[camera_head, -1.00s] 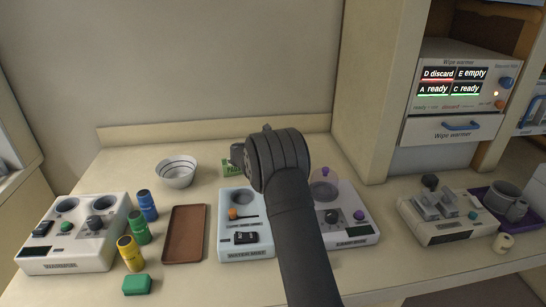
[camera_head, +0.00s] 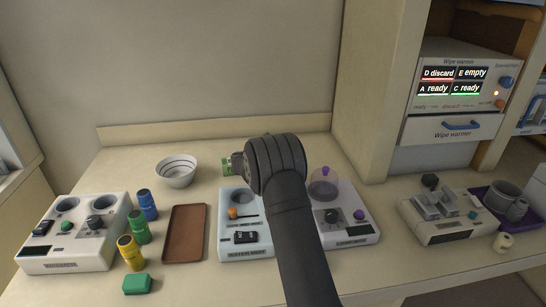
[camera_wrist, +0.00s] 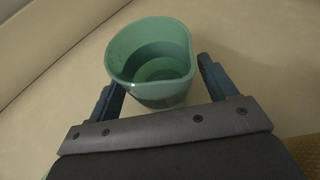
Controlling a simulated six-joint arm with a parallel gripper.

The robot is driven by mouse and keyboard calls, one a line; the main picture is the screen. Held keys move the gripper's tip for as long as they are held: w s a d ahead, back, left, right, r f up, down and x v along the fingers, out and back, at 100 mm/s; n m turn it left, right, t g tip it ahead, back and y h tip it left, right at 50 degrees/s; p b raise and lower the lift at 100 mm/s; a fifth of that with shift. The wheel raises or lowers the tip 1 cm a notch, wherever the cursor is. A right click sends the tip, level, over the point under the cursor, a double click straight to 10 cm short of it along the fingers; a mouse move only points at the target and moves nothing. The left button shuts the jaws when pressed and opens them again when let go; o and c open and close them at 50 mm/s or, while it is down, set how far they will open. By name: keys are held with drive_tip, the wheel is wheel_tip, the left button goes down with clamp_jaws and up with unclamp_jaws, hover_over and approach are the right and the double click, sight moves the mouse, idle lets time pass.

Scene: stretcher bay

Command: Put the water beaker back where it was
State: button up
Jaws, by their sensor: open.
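A green beaker (camera_wrist: 150,65) with a round open rim shows in the wrist view, on or just above the pale counter. It lies between and slightly beyond the two dark blue fingers of my gripper (camera_wrist: 158,85), which are apart. Contact between the fingers and the beaker is not clear. In the head view my gripper (camera_head: 237,162) is mostly hidden behind my own wrist, near the back middle of the counter.
A device with a water label (camera_head: 245,252) and another with a purple knob (camera_head: 350,232) stand in front. A brown tray (camera_head: 185,233) lies at left.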

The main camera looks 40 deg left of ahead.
drive_tip(key=shift+r, duration=0.2)
drive_tip(key=v, duration=1.2)
drive_tip(key=x, duration=1.1)
drive_tip(key=shift+w+f, duration=0.2)
drive_tip(key=shift+w, duration=0.05)
drive_tip(key=shift+w+a+r, duration=0.1)
drive_tip(key=shift+w, duration=0.15)
drive_tip(key=shift+r, duration=1.4)
